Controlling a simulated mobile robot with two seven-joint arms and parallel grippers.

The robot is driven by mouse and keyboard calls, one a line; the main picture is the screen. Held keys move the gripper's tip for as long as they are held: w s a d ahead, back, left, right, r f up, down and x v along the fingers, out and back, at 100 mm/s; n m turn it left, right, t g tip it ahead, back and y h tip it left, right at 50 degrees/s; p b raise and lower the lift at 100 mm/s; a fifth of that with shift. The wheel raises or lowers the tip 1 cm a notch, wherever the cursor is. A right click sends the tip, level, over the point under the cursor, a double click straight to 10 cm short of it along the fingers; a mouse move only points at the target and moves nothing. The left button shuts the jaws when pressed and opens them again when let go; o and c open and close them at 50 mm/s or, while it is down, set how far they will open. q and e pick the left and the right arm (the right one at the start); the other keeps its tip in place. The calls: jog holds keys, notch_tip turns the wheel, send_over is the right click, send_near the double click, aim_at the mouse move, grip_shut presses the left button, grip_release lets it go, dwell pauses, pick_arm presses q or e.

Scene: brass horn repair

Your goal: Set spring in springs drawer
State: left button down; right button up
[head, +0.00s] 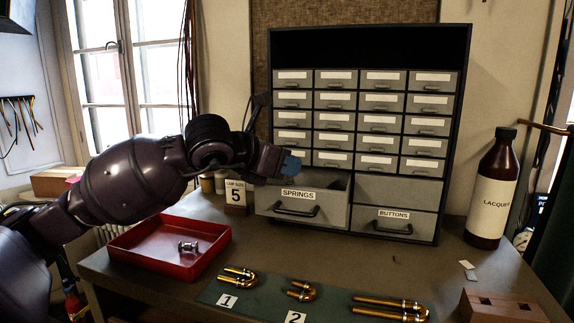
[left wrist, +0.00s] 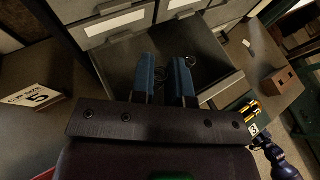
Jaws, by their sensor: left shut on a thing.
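The springs drawer (head: 330,210), grey and labelled SPRINGS, is pulled open at the lower left of the cabinet. In the left wrist view its dark inside (left wrist: 205,50) lies below my fingers. My left gripper (head: 291,163) is over the open drawer, its blue fingers pointing into it. In the left wrist view the gripper (left wrist: 165,80) is shut on a small, dark, thin coil, seemingly the spring (left wrist: 159,72), partly hidden between the fingers. A small ring shape (left wrist: 190,60) shows beside the right fingertip; I cannot tell what it is. My right gripper is not seen.
The buttons drawer (head: 394,224) beside it is shut. A red tray (head: 130,262) holds a small metal part (head: 188,247). A numbered card (head: 236,196) stands left of the drawer. Brass tubes (head: 390,304) lie on a green mat in front. A lacquer bottle (head: 492,195) stands right.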

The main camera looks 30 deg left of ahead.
pick_arm(q)
jog(key=shift+f, duration=0.1)
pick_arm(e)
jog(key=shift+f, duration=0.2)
pick_arm(q)
jog(key=c, duration=1.1)
grip_release()
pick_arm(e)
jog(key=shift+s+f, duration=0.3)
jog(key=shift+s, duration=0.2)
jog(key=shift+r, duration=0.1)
pick_arm(q)
jog(key=shift+r, duration=0.3)
jog(key=v, duration=1.2)
jog(key=shift+r, duration=0.2)
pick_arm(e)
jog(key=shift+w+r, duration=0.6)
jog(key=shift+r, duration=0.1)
